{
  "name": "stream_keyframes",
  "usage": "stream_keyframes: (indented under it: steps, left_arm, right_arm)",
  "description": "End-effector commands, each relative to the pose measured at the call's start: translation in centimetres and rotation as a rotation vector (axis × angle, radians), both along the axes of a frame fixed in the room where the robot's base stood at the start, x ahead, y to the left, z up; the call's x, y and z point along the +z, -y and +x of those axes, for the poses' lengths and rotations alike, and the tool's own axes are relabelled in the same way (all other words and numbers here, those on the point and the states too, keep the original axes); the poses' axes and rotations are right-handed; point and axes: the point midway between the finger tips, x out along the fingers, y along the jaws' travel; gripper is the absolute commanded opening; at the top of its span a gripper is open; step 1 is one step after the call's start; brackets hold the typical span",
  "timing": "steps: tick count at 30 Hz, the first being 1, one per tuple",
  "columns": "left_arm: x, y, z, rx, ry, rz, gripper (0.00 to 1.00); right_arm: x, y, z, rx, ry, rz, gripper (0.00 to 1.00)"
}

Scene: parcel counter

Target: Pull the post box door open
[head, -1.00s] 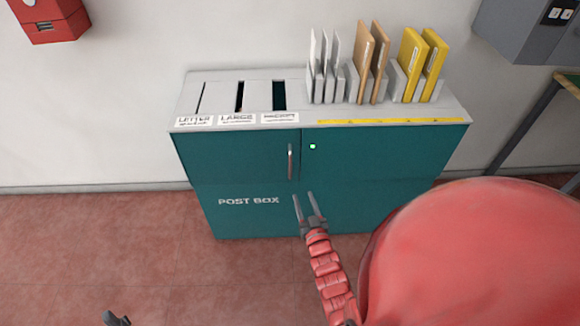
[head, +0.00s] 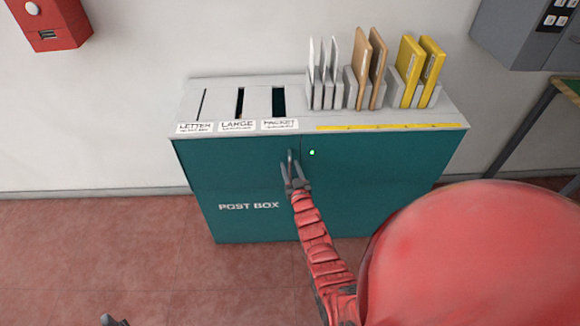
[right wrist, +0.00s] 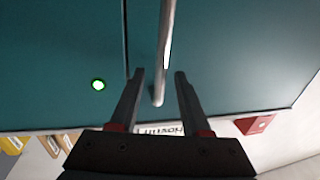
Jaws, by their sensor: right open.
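The post box door (head: 235,178) is the teal left front panel, marked POST BOX, and it is closed. Its upright metal handle (head: 291,156) is at the door's right edge; its lower part is hidden by my gripper in the head view. My right gripper (head: 290,167) is open at the handle. In the right wrist view the handle (right wrist: 165,45) runs between the open fingers (right wrist: 160,74), with a gap on each side. A grey tip of my left gripper (head: 113,321) shows at the bottom edge; its jaws cannot be made out.
The cabinet's grey top (head: 390,122) has slots and label cards at left and upright envelopes (head: 370,68) at right. A green light (head: 312,152) is on the right panel. A red box (head: 48,25) hangs on the wall. The red floor (head: 120,240) before the cabinet is clear.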

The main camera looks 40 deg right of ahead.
Motion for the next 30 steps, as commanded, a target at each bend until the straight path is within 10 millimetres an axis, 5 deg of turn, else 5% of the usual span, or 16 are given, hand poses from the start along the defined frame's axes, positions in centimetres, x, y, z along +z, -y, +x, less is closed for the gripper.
stream_keyframes:
  steps: [14,22,30]
  left_arm:
    - [0.00,0.00,0.00,0.000,0.000,0.000,0.50]
    - [-0.01,0.00,0.00,0.000,0.000,0.000,0.50]
    - [0.00,0.00,0.00,0.000,0.000,0.000,0.50]
  right_arm:
    - [-0.04,0.29,0.82,0.000,-0.002,0.000,0.47]
    - [-0.05,0.29,0.80,0.000,-0.002,0.001,0.00]
    - [-0.04,0.29,0.80,0.000,-0.002,0.001,0.00]
